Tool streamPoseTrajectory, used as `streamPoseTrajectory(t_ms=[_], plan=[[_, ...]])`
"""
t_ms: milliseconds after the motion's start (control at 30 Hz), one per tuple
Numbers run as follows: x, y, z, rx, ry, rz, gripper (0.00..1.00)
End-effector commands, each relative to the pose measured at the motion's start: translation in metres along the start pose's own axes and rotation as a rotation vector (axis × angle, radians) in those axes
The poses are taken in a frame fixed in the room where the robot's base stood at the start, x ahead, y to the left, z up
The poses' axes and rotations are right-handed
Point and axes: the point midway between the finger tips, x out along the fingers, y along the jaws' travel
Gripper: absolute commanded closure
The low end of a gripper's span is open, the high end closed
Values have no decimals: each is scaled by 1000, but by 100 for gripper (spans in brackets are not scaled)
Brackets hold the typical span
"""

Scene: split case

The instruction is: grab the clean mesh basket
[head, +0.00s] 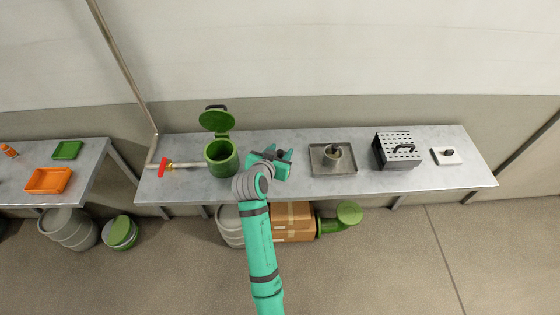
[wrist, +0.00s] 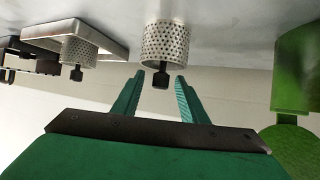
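A grey mesh basket (wrist: 166,42) with a dark knob (wrist: 162,76) stands on the table, in the middle of the wrist view. In the head view it is mostly hidden by my gripper (head: 270,160). In the wrist view my gripper (wrist: 159,82) is open, its two green fingers pointing at this basket with the knob between or just beyond the tips. A second mesh basket (wrist: 78,50) with a dark knob sits in a metal tray (head: 345,171); it looks brownish in the head view (head: 331,157). I cannot tell for certain which basket is clean.
A green canister (head: 221,163) with its lid (head: 217,121) raised stands left of my gripper, near a red-handled pipe valve (head: 165,165). Table space between tray and case is narrow.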

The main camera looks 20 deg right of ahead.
Motion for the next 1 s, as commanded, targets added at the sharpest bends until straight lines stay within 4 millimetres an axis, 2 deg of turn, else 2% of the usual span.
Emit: streamPoseTrajectory(t_ms=[33, 67, 200, 567, 767, 900, 1000], plan=[[0, 0, 0, 0, 0, 0, 61], [0, 0, 0, 0, 0, 0, 66], [0, 0, 0, 0, 0, 0, 99], [-1, 0, -2, 0, 1, -1, 100], [-7, -1, -13, 1, 2, -1, 100], [-19, 0, -31, 2, 4, -2, 100], [-41, 7, -39, 3, 4, -2, 100]])
